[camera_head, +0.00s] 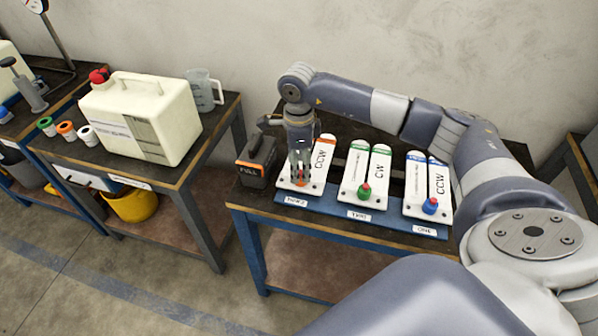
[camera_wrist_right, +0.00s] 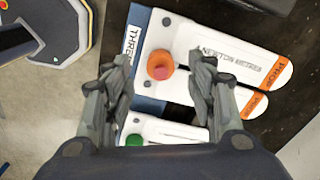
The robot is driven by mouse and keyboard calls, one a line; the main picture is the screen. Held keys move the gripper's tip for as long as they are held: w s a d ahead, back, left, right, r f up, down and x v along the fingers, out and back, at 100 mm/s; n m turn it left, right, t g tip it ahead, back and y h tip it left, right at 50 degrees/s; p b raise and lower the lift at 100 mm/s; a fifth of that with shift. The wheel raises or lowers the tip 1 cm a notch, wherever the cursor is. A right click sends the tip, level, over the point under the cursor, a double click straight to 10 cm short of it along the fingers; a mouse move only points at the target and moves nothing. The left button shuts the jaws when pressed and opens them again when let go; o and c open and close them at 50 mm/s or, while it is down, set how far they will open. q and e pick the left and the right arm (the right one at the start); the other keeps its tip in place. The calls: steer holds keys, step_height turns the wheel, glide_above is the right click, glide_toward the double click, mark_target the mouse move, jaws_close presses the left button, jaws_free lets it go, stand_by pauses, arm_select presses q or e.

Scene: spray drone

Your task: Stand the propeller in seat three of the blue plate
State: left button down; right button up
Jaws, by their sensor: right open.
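The blue plate (camera_head: 335,209) lies along the front of the table, with labels along its edge; the one at its left end reads THREE in the wrist view (camera_wrist_right: 131,44). A white two-bladed propeller with orange tips (camera_head: 320,165) lies flat behind that label. It also shows in the wrist view (camera_wrist_right: 225,50), with an orange knob (camera_wrist_right: 166,66) near its label end. My right gripper (camera_head: 300,180) is over this propeller. Its open fingers (camera_wrist_right: 163,95) are either side of the knob in the picture; contact cannot be told. My left gripper is not in view.
A green-marked white piece with a green knob (camera_head: 364,190) and a blue-marked one with a blue knob (camera_head: 430,205) lie to the right. A dark box marked FULL (camera_head: 256,161) stands close left of my gripper. A cream canister (camera_head: 140,118) stands on the left table.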

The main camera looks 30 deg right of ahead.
step_height(320, 180, up, 8)
stand_by(0.9)
